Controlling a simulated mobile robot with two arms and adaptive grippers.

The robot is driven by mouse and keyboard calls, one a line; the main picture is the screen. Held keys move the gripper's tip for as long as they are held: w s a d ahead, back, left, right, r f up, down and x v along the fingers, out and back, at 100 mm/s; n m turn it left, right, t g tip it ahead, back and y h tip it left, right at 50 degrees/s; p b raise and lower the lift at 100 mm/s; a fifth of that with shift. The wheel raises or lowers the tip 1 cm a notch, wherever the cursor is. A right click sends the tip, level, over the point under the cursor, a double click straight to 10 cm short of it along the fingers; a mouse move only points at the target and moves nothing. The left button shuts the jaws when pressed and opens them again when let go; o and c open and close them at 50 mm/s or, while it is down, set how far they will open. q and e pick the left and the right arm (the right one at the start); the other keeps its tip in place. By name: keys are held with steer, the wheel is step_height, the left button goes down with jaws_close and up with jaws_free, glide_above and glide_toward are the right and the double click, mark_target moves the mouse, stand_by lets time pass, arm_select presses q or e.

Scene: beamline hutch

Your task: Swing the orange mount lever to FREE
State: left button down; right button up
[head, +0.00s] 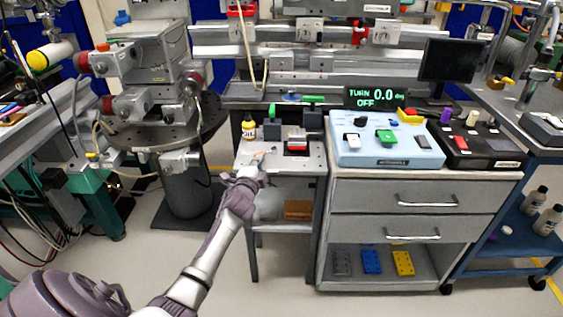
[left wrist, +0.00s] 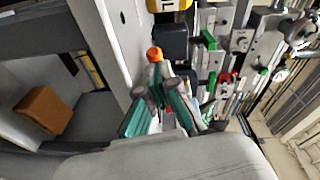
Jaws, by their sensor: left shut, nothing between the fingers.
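The orange knob (left wrist: 154,54) of the mount lever shows in the left wrist view just beyond my fingertips. I cannot tell whether they touch it. My left gripper (left wrist: 158,88) is shut and empty. In the head view my left gripper (head: 250,170) is over the front left of the small grey side table (head: 312,163). There the lever is too small and too covered by the gripper to read its position. No FREE marking is legible. My right gripper is not in view.
A light blue control box (head: 375,150) is to the right. A display (head: 375,98) reads "TURN 0.0 deg OFF". A brown block (head: 298,209) lies on the shelf below.

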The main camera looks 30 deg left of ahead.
arm_select(q)
steer(key=shift+w+a, duration=0.1)
steer(key=shift+a, duration=0.6)
stand_by(0.3)
steer(key=v, duration=1.2)
